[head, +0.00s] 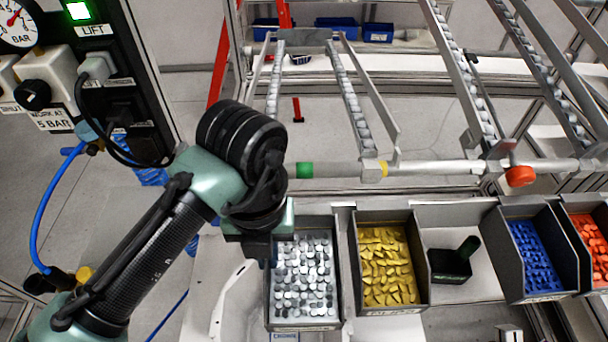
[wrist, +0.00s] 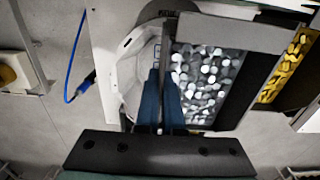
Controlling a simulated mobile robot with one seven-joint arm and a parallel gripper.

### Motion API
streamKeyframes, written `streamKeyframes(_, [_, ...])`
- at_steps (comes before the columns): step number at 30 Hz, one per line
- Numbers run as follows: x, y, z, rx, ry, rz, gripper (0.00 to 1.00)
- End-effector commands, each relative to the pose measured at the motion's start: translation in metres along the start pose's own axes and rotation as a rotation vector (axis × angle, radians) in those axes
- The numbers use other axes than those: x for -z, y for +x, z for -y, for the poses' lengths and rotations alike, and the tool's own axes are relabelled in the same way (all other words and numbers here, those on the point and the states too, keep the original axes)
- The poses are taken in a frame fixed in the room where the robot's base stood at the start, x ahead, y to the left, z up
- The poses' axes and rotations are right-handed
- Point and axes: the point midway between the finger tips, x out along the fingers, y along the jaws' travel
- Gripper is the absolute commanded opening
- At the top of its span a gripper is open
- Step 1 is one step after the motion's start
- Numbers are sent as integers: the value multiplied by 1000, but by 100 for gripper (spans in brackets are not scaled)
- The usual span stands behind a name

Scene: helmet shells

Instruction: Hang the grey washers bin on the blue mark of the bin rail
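The grey washers bin (head: 304,322) is full of silvery washers and is at lower middle in the head view, left of a bin of yellow parts. In the wrist view its left wall (wrist: 167,45) runs down between my two dark blue fingers. My gripper (head: 268,258) is at the bin's left wall near the back corner. In the wrist view my gripper (wrist: 161,78) looks closed on that thin wall, one finger on each side. A pale rail (head: 440,168) with a green mark (head: 305,170) and a yellow mark (head: 383,169) runs behind the bins. I cannot make out a blue mark on it.
The yellow parts bin (head: 391,309) stands close on the right. Further right are a dark green scoop (head: 455,262), a blue parts bin (head: 537,296) and an orange parts bin (head: 597,290). A white shell (wrist: 138,72) lies left of the washers bin. Roller tracks rise behind the rail.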

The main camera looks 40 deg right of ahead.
Motion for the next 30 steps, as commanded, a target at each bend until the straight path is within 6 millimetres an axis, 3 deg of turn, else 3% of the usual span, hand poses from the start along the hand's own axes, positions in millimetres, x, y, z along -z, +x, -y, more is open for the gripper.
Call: streamKeyframes(30, [62,1,0,0,-1,0,0])
